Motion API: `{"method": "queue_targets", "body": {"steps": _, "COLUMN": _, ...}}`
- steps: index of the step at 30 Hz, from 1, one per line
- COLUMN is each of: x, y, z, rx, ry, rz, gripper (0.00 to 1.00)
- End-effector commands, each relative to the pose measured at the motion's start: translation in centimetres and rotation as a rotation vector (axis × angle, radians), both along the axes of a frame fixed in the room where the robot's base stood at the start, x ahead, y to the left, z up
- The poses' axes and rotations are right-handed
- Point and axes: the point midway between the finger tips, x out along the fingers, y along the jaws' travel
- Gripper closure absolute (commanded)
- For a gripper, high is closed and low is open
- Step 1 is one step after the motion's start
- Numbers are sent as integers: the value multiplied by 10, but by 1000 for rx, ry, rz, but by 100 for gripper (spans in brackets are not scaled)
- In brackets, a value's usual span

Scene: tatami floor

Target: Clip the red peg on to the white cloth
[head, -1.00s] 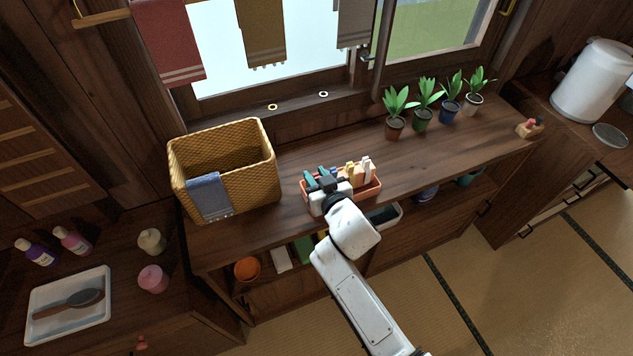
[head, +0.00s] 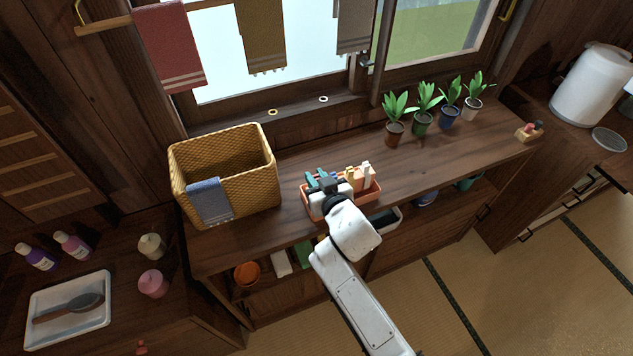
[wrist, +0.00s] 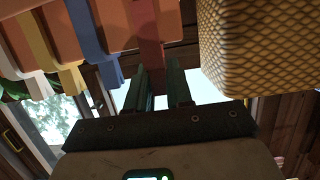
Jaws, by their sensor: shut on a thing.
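My gripper (head: 328,184) is down at the orange peg tray (head: 364,196) on the wooden counter. In the wrist view, my gripper (wrist: 160,72) has its two dark fingers close around the end of a dull red peg (wrist: 149,45). In the head view the gripper hides this peg. The palest hanging cloth, greyish white (head: 355,28), hangs before the window at the top, well above and behind the gripper. It has stripes near its lower edge.
A wicker basket (head: 250,180) with a blue cloth (head: 210,201) is on the left. Potted plants (head: 423,120) stand at the back right. Red (head: 166,45) and mustard (head: 263,35) cloths hang left of the pale one.

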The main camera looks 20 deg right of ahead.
Motion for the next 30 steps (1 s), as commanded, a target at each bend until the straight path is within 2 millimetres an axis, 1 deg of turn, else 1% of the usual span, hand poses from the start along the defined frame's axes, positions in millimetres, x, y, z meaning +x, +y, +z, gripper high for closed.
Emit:
{"method": "queue_targets", "body": {"steps": 1, "x": 0, "y": 0, "z": 13, "rx": 1, "ry": -4, "rz": 1, "gripper": 100}}
{"method": "queue_targets", "body": {"steps": 6, "x": 0, "y": 0, "z": 46, "rx": 1, "ry": -5, "rz": 0, "gripper": 100}}
{"method": "queue_targets", "body": {"steps": 12, "x": 0, "y": 0, "z": 75, "rx": 1, "ry": -3, "rz": 1, "gripper": 100}}
{"method": "queue_targets", "body": {"steps": 18, "x": 0, "y": 1, "z": 92, "rx": 1, "ry": 0, "rz": 2, "gripper": 100}}
{"method": "queue_targets", "body": {"steps": 30, "x": 0, "y": 0, "z": 111, "rx": 0, "ry": 0, "rz": 1, "gripper": 100}}
